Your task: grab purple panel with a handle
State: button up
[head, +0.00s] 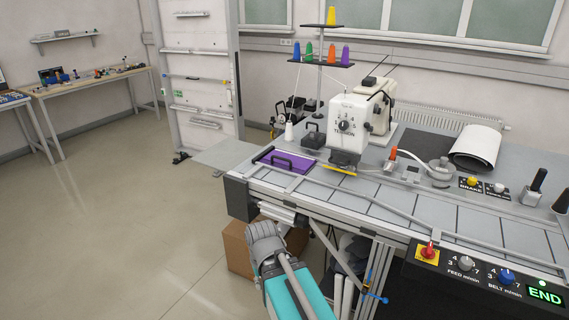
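The purple panel (285,160) lies flat on the left end of the grey machine table. A black handle (282,164) stands on its top face. My arm comes up from the bottom of the head view, with a teal link and a grey wrist joint.
A white sewing machine head (349,122) stands right of the panel, with a thread stand (320,62) behind. A metal rail (340,189) runs along the table front. A cardboard box (238,248) sits beneath. The floor (100,220) to the left is clear.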

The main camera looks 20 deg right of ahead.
aim_at(288, 157)
jog(key=z, duration=0.1)
jog(key=i, duration=1)
jog(key=u, duration=0.1)
